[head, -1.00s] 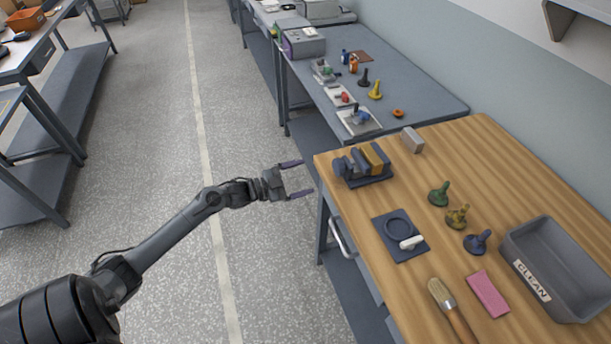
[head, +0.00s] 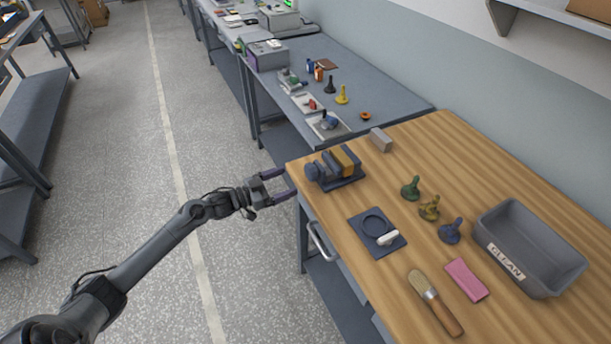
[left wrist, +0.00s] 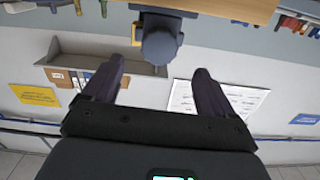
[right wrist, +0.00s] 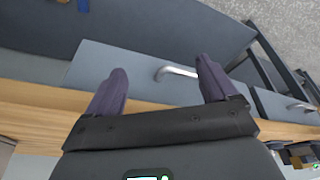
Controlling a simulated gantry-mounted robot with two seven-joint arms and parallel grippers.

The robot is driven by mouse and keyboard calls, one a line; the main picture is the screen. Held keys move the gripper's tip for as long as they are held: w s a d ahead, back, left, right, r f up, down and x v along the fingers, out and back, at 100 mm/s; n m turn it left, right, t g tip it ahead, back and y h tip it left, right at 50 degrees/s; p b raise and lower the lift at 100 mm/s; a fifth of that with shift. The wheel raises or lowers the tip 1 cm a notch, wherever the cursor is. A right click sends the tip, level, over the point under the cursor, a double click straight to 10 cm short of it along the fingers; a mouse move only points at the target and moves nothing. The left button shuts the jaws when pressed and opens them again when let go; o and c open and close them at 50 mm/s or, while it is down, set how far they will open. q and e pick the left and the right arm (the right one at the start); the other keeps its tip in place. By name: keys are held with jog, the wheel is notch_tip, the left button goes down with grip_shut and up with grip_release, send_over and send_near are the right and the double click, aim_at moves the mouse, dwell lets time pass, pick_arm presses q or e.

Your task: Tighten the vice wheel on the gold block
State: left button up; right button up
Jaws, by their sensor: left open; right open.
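The vice (head: 342,181) is dark blue-grey and stands at the near left corner of the wooden bench, with the gold block (head: 348,157) between its jaws. Its round vice wheel (head: 312,171) faces left, over the bench edge. My left gripper (head: 289,183) is open and empty, just left of the wheel and apart from it. In the left wrist view the wheel (left wrist: 160,47) shows ahead, between the spread fingers; a sliver of gold shows beside it. My right gripper (right wrist: 160,66) is open and empty in the right wrist view, facing a drawer front; the head view does not show it.
A drawer handle (head: 320,241) sticks out below.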

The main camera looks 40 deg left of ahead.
aim_at(307, 173)
pick_arm(q)
jog(key=b+x, duration=0.1)
jog(key=x, duration=0.7)
jog(key=shift+w, duration=0.1)
jog(key=c, duration=1.1)
jog(key=shift+o, duration=0.2)
jog(key=shift+m, duration=0.3)
jog(key=m, duration=0.3)
jog(key=shift+m+b, duration=0.3)
jog(key=shift+m, duration=0.8)
